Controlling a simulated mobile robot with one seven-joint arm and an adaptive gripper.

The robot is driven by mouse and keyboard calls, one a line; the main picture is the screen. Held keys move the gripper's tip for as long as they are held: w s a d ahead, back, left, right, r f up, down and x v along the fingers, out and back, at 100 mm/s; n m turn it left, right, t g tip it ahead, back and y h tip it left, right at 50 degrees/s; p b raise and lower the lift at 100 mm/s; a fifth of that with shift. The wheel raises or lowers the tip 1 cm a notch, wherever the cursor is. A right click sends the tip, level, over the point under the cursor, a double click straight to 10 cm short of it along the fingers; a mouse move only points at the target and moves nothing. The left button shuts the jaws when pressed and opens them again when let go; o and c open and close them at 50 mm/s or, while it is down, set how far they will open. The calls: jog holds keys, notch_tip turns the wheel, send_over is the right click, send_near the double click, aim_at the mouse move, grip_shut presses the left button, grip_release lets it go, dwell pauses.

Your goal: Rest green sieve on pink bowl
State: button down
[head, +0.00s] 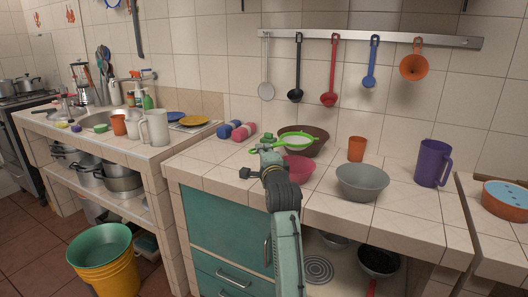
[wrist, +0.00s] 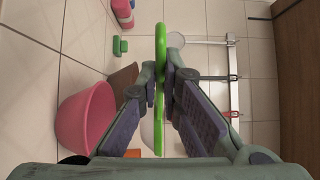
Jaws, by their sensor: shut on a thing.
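The green sieve (head: 298,142), with a pale mesh, is held in the air by its handle, just above and behind the pink bowl (head: 299,169) in the head view. My gripper (head: 262,150) is shut on the handle. In the wrist view the green sieve (wrist: 160,60) shows edge-on between the fingertips of my gripper (wrist: 160,82). The pink bowl (wrist: 84,118) lies to the left there, apart from the sieve. In the head view my arm hides part of the pink bowl's left side.
A brown bowl (head: 318,146) stands right behind the sieve. A grey bowl (head: 362,184), an orange cup (head: 356,149) and a purple jug (head: 433,164) stand to the right. Pink and blue rolls (head: 241,131) lie at the back left. Ladles hang from a wall rail (head: 375,40).

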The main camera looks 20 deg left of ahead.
notch_tip(320, 180, down, 8)
jog(key=b, duration=0.4)
jog(key=shift+f, duration=0.2)
jog(key=shift+f+b, duration=0.4)
jog(key=shift+f, duration=0.05)
dwell(0.7)
jog(key=c, duration=1.7)
grip_release()
jog(key=v, duration=1.2)
jog(key=shift+w, duration=0.1)
